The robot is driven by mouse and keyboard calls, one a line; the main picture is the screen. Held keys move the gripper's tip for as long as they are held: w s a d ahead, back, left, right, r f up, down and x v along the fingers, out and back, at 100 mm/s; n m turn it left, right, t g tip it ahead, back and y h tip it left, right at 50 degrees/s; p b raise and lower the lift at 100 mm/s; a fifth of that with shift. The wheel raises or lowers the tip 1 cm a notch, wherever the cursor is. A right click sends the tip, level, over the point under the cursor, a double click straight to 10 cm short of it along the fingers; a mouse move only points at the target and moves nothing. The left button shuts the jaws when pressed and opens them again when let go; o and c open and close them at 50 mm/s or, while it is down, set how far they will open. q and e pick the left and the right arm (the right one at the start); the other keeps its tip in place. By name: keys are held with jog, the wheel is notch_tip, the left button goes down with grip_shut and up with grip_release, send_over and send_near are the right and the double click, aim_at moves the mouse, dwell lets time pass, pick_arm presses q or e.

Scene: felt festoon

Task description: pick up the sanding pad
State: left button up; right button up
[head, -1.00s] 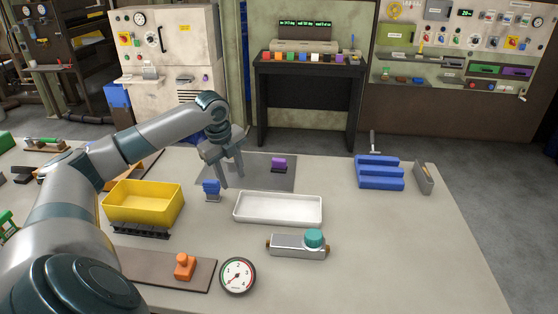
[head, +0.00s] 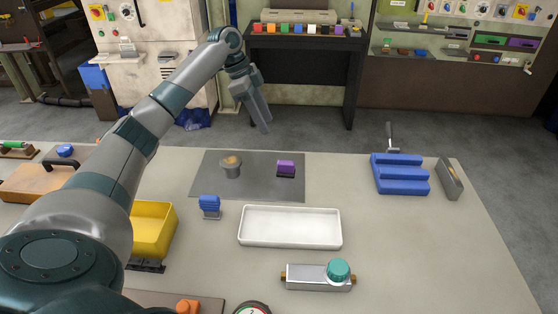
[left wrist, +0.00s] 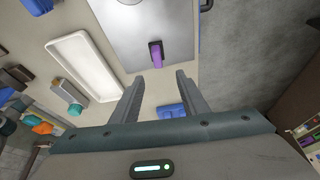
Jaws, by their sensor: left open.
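A purple block with a dark base, apparently the sanding pad (head: 286,168), sits on the right part of the grey mat (head: 215,188). In the left wrist view the purple block (left wrist: 157,55) shows ahead of the fingers, roughly in line with the gap between them. My left gripper (head: 262,122) is raised in the air near the table's far edge, behind and left of the pad, and touches nothing. In the left wrist view its fingers (left wrist: 157,88) are apart with nothing between them. My right gripper is not in view.
A grey cup-like object (head: 231,168) stands on the mat, left of the pad. A blue-topped piece (head: 209,205) and a white tray (head: 290,243) are nearer. A blue stepped rack (head: 400,185) stands to the right. The table between mat and rack is clear.

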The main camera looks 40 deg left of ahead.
pick_arm(q)
jog(key=shift+w, duration=0.1)
jog(key=shift+r, duration=0.1)
jog(key=p, duration=0.4)
send_over(280, 160)
notch_tip(280, 160, down, 10)
jog(key=shift+a+f, duration=0.1)
jog(key=shift+f, duration=0.55)
